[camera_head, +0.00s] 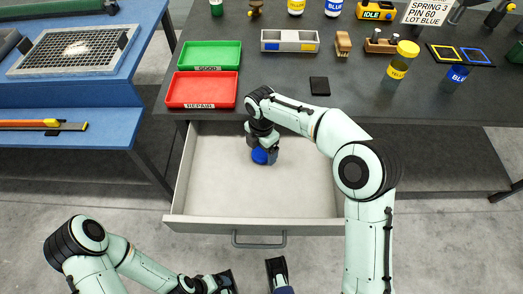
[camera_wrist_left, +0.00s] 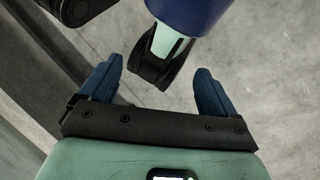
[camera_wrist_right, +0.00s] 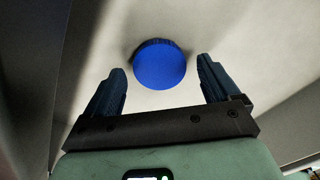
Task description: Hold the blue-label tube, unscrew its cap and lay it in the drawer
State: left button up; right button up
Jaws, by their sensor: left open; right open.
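The blue-label tube (camera_head: 456,77) stands upright on the dark table at the right, with no cap visible on its top. A round blue cap (camera_head: 260,156) lies in the open drawer (camera_head: 205,215). It also shows in the right wrist view (camera_wrist_right: 160,66), just beyond and between the fingertips. My right gripper (camera_head: 262,149) is open, reaching down into the drawer right above the cap, with gaps beside the cap on both sides. My left gripper (camera_wrist_left: 159,70) is open and empty over the grey floor, near the bottom edge of the head view, away from the tube.
A yellow-label tube with yellow cap (camera_head: 403,62) stands beside the blue-label one. A green tray (camera_head: 238,57), a red tray (camera_head: 233,95), a grey bin (camera_head: 290,33) and a black pad (camera_head: 319,86) lie on the table. The drawer is otherwise empty.

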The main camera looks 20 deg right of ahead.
aim_at(261, 153)
notch_tip(261, 153, up, 10)
jog(key=p, duration=0.2)
jog(key=shift+r, duration=0.25)
